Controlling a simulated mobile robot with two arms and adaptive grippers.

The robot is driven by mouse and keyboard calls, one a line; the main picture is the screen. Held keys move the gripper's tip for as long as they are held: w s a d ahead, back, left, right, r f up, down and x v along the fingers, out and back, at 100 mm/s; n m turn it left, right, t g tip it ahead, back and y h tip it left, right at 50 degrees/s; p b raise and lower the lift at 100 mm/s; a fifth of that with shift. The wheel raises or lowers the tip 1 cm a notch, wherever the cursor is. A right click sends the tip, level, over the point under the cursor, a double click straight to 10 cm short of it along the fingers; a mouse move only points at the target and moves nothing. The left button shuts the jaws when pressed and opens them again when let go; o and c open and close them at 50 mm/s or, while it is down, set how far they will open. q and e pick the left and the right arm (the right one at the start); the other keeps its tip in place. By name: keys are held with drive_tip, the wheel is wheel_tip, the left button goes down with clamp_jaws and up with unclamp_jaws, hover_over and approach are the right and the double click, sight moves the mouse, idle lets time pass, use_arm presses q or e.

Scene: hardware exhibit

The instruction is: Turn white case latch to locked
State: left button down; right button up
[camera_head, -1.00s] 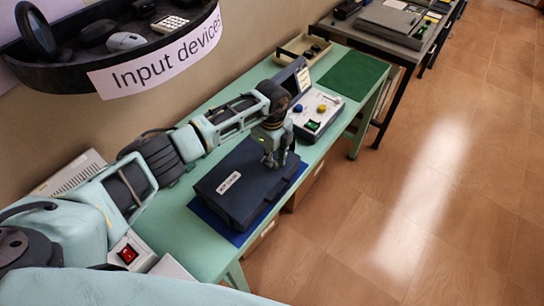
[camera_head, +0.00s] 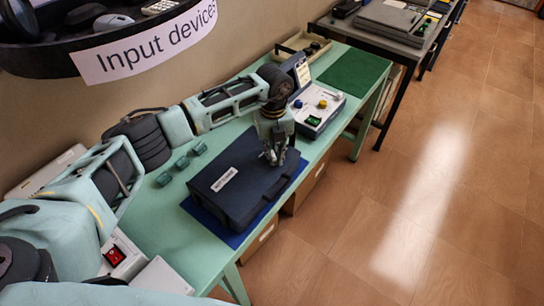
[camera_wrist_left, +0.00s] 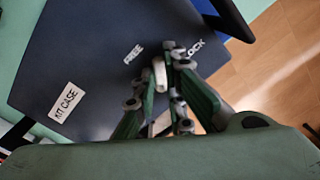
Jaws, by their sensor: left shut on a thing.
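The dark blue kit case (camera_head: 247,190) lies closed on a blue mat on the green table. It also fills much of the left wrist view (camera_wrist_left: 85,60), with a "KIT CASE" label. My left gripper (camera_head: 271,158) points down onto the case lid near its right end. In the left wrist view its fingers (camera_wrist_left: 164,80) are shut on the white latch (camera_wrist_left: 159,73), between the "FREE" label (camera_wrist_left: 133,53) and the "LOCK" label (camera_wrist_left: 192,50). The fingers hide part of the latch, so its exact angle is hard to tell. My right gripper is out of view.
A control box with coloured knobs (camera_head: 318,108) stands just beyond the case. Several small teal pieces (camera_head: 182,163) lie left of it. A green mat (camera_head: 355,74) lies at the table's far end. The "Input devices" shelf (camera_head: 80,60) overhangs at upper left.

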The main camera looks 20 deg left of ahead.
use_arm(q)
drive_tip(key=m+b, duration=0.3)
drive_tip(key=m, duration=0.1)
drive_tip(key=m+b, duration=0.2)
drive_tip(key=shift+w+d+f+b, duration=0.15)
drive_tip(key=shift+d+f+b, duration=0.05)
drive_tip(key=shift+d+b, duration=0.1)
drive_tip(key=m+b, duration=0.2)
drive_tip(key=m, duration=0.1)
drive_tip(key=shift+d+r, duration=0.1)
drive_tip(key=shift+d, duration=0.05)
drive_tip(key=shift+m+b, duration=0.35)
drive_tip(key=shift+m, duration=0.15)
drive_tip(key=shift+r, duration=0.15)
drive_tip(key=c, duration=1.8)
unclamp_jaws()
